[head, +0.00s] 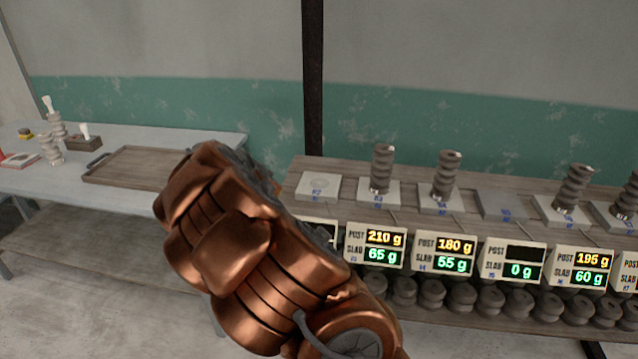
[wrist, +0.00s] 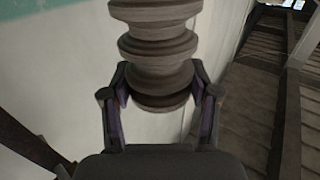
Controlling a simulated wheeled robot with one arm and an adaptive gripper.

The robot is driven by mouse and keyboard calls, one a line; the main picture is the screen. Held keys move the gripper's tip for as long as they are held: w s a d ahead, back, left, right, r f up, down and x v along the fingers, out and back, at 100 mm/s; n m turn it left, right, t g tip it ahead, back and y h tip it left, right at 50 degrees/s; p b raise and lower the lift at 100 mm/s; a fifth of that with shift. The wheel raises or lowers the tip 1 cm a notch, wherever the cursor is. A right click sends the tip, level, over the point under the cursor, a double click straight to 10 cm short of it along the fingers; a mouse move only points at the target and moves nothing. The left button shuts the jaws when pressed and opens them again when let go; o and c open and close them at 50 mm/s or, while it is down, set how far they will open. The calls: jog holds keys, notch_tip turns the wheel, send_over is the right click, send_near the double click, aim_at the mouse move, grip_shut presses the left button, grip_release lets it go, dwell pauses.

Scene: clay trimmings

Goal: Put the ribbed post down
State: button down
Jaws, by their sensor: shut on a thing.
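A grey-brown ribbed post (wrist: 158,45) stands upright in the wrist view, its top cut off by the frame. My gripper (wrist: 160,84) is shut on its lower ribs, one finger on each side. In the head view my copper-coloured arm fills the middle, and the held post cannot be made out there. On the wooden bench (head: 470,178), a pale slab (head: 318,187) with a faint round mark bears no post. Ribbed posts stand on other slabs, including one post (head: 382,168), a second (head: 447,175) and a third (head: 573,188). A darker flat plate (head: 502,205) between them is bare.
Displays line the bench front; one (head: 513,262) reads slab 0 g with a blank post line. Another display is partly hidden by my arm. Several ribbed pieces sit on the shelf below. An empty wooden tray (head: 133,181) lies on the grey table (head: 150,134) at left.

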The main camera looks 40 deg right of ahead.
jog(key=s+d, duration=0.6)
jog(key=d, duration=0.5)
jog(key=s+d+r+p, duration=0.1)
jog(key=s+d, duration=0.6)
jog(key=s, duration=0.5)
jog(key=s+d+r+p, duration=0.1)
jog(key=s+d, duration=0.6)
jog(key=s, duration=0.5)
jog(key=w+d+f+p, duration=0.1)
jog(key=w+f, duration=0.1)
jog(key=w, duration=0.5)
jog(key=w+d+f+p, duration=0.1)
jog(key=w+f+p, duration=0.1)
jog(key=w, duration=0.6)
jog(key=shift+d+f+p, duration=0.2)
jog(key=shift+f+p, duration=0.1)
jog(key=shift+f, duration=0.2)
jog(key=shift+w+f, duration=0.1)
jog(key=shift+f, duration=0.1)
jog(key=shift+c, duration=1.4)
grip_release()
jog(key=shift+r, duration=0.1)
